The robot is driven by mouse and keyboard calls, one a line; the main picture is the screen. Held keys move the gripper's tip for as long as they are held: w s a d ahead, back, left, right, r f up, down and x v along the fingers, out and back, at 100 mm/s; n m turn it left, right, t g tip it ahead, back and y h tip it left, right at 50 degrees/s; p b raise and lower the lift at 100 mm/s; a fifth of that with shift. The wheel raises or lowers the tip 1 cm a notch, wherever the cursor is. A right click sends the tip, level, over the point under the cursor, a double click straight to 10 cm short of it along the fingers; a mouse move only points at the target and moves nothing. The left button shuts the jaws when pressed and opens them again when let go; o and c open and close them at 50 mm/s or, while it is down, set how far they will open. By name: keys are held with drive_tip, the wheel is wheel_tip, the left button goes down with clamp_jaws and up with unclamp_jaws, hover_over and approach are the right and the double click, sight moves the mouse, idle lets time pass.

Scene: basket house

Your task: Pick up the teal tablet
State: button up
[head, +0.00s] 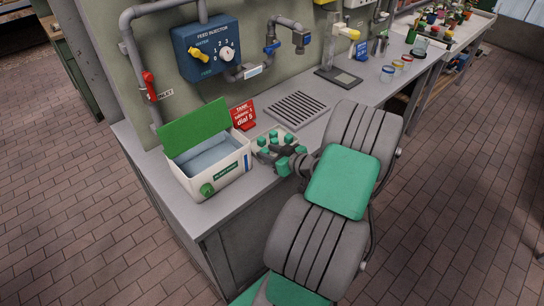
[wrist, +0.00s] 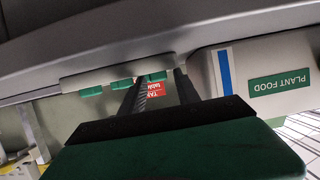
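Several small teal tablets (head: 288,138) stand in a pale holder (head: 256,132) on the counter, right of the white box. In the wrist view a row of teal tablets (wrist: 122,83) shows along the holder (wrist: 75,82). My gripper (head: 268,156) is low over the counter at the holder's near side. In the wrist view my gripper (wrist: 159,82) has its two dark fingers apart, with one teal tablet (wrist: 157,76) showing between the tips. I cannot tell whether the fingers reach around it. Nothing is held. My arm hides part of the holder's near side.
The white plant food box (head: 222,178) with its green lid (head: 194,128) raised stands left of my gripper. A red sign (head: 243,115) stands behind the holder. A grated drain (head: 296,107) and small jars (head: 388,74) lie further right. A feed injector (head: 208,48) hangs on the wall.

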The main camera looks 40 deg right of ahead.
drive_tip(key=shift+s+f, duration=0.35)
drive_tip(key=shift+f, duration=0.55)
clamp_jaws()
drive_tip(key=shift+r, duration=0.15)
drive_tip(key=shift+w+r, duration=0.1)
drive_tip(key=shift+r, duration=0.15)
wheel_tip(320, 180, up, 3)
drive_tip(key=shift+d+b, duration=0.15)
drive_tip(key=shift+b, duration=0.4)
drive_tip(key=s+a+r+b, duration=0.1)
drive_tip(key=s+a+r, duration=0.6)
drive_tip(key=s+r, duration=0.3)
drive_tip(key=shift+s+a, duration=0.35)
drive_tip(key=shift+s, duration=0.3)
